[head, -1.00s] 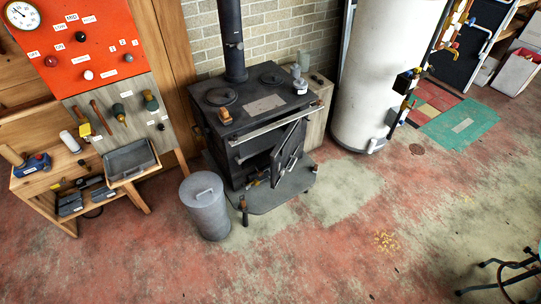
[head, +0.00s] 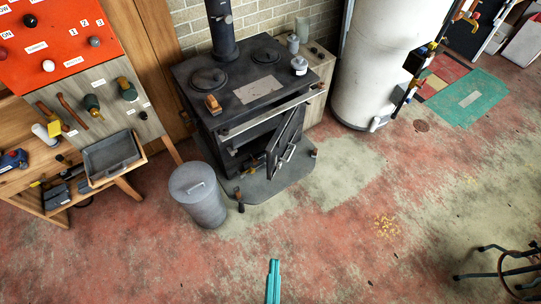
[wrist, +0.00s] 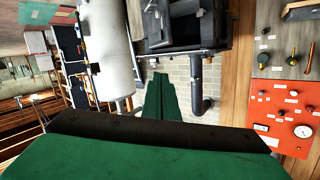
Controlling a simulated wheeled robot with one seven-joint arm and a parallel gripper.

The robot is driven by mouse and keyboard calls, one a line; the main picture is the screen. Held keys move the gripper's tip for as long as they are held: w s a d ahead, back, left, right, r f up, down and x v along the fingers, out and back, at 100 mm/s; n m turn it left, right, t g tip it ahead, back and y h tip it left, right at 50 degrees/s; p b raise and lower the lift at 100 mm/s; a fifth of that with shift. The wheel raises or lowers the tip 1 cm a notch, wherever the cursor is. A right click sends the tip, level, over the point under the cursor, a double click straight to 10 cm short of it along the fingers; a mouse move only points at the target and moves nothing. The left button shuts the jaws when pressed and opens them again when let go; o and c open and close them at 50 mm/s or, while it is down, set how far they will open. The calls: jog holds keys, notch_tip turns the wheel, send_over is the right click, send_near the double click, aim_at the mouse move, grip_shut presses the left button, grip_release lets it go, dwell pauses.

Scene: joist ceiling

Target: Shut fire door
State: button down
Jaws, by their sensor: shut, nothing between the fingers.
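The black wood stove (head: 250,95) stands against the brick wall on a dark floor plate. Its fire door (head: 287,143) hangs open on the right side of the front, swung out toward the room, with a metal handle on it. The dark firebox opening (head: 245,152) shows left of the door. My teal gripper (head: 274,263) is shut and empty at the bottom middle of the head view, well in front of the stove and apart from the door. In the upside-down wrist view its green fingers (wrist: 159,78) are together, and the stove (wrist: 184,25) shows beyond them.
A grey lidded bin (head: 198,197) stands at the stove's front left. A metal rail (head: 270,113) crosses the stove's front above the door. A white tank (head: 370,65) stands at right. A wooden bench (head: 60,190) is at left.

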jog(key=w+f+m+t+h, duration=0.1)
jog(key=w+f+m, duration=0.75)
jog(key=w, duration=0.55)
jog(key=m+t+h, duration=0.1)
jog(key=m, duration=0.7)
send_near(276, 160)
jog(key=s+d+r, duration=0.3)
jog(key=s+r, duration=0.2)
jog(key=shift+w+a+f, duration=0.1)
jog(key=shift+w+a, duration=0.2)
jog(key=shift+w, duration=1.75)
jog(key=shift+w+a+f, duration=0.1)
jog(key=shift+w+a, duration=0.2)
jog(key=shift+w, duration=1.7)
jog(key=shift+w+a+f, duration=0.1)
jog(key=shift+w+a, duration=0.25)
jog(key=shift+w, duration=1.7)
jog(key=shift+a, duration=0.2)
